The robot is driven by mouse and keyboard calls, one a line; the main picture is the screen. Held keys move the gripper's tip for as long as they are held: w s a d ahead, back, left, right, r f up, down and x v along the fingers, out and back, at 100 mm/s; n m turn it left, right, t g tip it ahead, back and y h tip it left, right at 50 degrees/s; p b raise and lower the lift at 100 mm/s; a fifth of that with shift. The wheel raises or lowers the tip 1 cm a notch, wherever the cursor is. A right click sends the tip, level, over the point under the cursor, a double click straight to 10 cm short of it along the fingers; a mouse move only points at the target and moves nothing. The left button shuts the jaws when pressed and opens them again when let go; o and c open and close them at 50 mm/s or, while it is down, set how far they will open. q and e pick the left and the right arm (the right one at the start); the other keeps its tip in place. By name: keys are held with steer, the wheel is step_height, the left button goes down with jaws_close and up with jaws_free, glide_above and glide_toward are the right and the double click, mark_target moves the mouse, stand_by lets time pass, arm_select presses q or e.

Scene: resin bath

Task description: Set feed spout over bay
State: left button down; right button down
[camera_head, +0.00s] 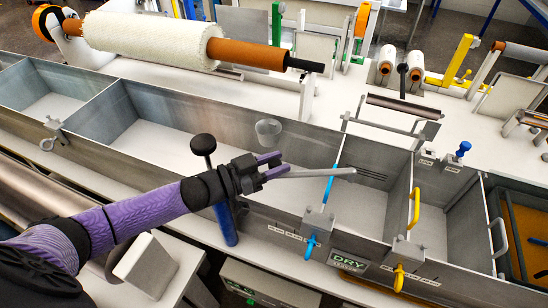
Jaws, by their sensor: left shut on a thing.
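The feed spout (320,173), a slim grey tube, points right from my left gripper (275,165). The gripper's purple fingers are shut on its near end. The spout passes over the blue-handled divider (328,187) in the picture, and its tip appears over the bay (372,190) just right of it. Its height above the bay is hard to tell. A black knob (203,145) and a blue post (226,225) stand beside my wrist, partly hidden by my arm. My right gripper is not in view.
The long grey metal trough has several bays. A yellow-handled divider (414,207) stands further right, and a green DRY label (348,261) is on the front. A roller frame (400,115) spans the back. A large white roll (150,40) lies behind at the left.

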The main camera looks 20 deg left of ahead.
arm_select(q)
steer(key=shift+s, duration=0.1)
stand_by(0.4)
steer(key=shift+c, duration=1.7)
jaws_free()
steer(key=v, duration=1)
steer(key=shift+a, duration=0.1)
